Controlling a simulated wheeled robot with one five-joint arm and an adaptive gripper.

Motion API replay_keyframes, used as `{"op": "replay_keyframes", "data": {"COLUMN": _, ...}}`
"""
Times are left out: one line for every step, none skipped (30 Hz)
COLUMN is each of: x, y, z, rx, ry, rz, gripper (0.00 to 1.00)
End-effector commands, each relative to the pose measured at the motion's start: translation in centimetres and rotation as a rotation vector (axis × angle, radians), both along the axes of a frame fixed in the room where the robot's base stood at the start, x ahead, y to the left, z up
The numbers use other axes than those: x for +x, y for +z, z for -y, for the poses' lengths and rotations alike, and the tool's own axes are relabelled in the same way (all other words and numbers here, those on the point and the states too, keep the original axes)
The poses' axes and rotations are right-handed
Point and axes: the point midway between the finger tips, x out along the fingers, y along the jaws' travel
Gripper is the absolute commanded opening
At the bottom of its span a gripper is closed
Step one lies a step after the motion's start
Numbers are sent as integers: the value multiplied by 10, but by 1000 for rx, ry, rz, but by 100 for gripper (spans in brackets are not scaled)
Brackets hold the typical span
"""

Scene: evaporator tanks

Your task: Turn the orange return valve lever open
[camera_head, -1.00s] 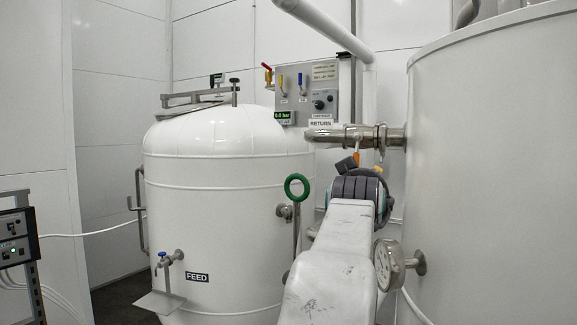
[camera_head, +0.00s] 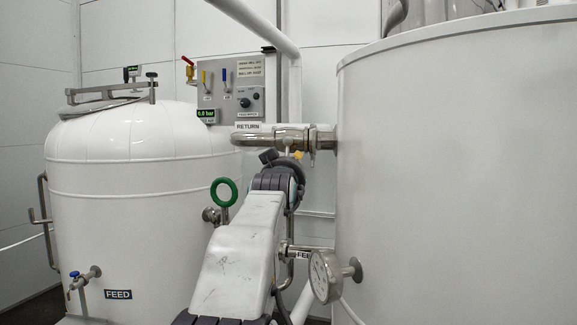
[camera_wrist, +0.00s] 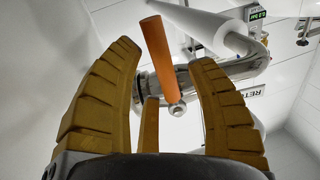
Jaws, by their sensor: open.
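The orange return valve lever (camera_wrist: 158,55) shows in the wrist view as a long bar slanting from a metal nut by the steel pipe (camera_wrist: 145,95). In the head view, my arm reaches up toward the steel return pipe (camera_head: 275,138), under the RETURN label (camera_head: 249,127). A small orange patch shows below the pipe there; most of the lever and my fingers are hidden.
A large white tank (camera_head: 450,170) fills the right, with a round gauge (camera_head: 325,276) near my arm. The white FEED tank (camera_head: 125,220) stands left, with a green ring handle (camera_head: 224,192) beside my arm. A control panel (camera_head: 231,88) is behind.

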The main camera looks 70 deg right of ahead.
Motion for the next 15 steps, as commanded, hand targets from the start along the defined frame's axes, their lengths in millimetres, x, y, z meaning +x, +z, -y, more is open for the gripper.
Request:
{"op": "replay_keyframes", "data": {"x": 1, "y": 0, "z": 3, "rx": 1, "ry": 0, "rz": 0, "gripper": 51}}
{"op": "replay_keyframes", "data": {"x": 1, "y": 0, "z": 4, "rx": 0, "ry": 0, "rz": 0, "gripper": 51}}
{"op": "replay_keyframes", "data": {"x": 1, "y": 1, "z": 5, "rx": -1, "ry": 0, "rz": 0, "gripper": 51}}
{"op": "replay_keyframes", "data": {"x": 1, "y": 0, "z": 6, "rx": -1, "ry": 0, "rz": 0, "gripper": 51}}
{"op": "replay_keyframes", "data": {"x": 1, "y": 0, "z": 7, "rx": -1, "ry": 0, "rz": 0, "gripper": 51}}
{"op": "replay_keyframes", "data": {"x": 2, "y": 0, "z": 7, "rx": -1, "ry": 0, "rz": 0, "gripper": 51}}
{"op": "replay_keyframes", "data": {"x": 2, "y": 0, "z": 7, "rx": -1, "ry": 0, "rz": 0, "gripper": 51}}
{"op": "replay_keyframes", "data": {"x": 2, "y": 0, "z": 7, "rx": -1, "ry": 0, "rz": 0, "gripper": 51}}
{"op": "replay_keyframes", "data": {"x": 2, "y": 0, "z": 7, "rx": -1, "ry": 0, "rz": 0, "gripper": 51}}
{"op": "replay_keyframes", "data": {"x": 2, "y": 0, "z": 7, "rx": -1, "ry": 0, "rz": 0, "gripper": 51}}
{"op": "replay_keyframes", "data": {"x": 2, "y": 0, "z": 7, "rx": -1, "ry": 0, "rz": 0, "gripper": 51}}
{"op": "replay_keyframes", "data": {"x": 2, "y": 0, "z": 7, "rx": -1, "ry": 0, "rz": 0, "gripper": 51}}
{"op": "replay_keyframes", "data": {"x": 2, "y": 0, "z": 7, "rx": -1, "ry": 0, "rz": 0, "gripper": 51}}
{"op": "replay_keyframes", "data": {"x": 2, "y": 0, "z": 7, "rx": -1, "ry": 0, "rz": 0, "gripper": 53}}
{"op": "replay_keyframes", "data": {"x": 2, "y": 0, "z": 7, "rx": -1, "ry": 0, "rz": 0, "gripper": 50}}
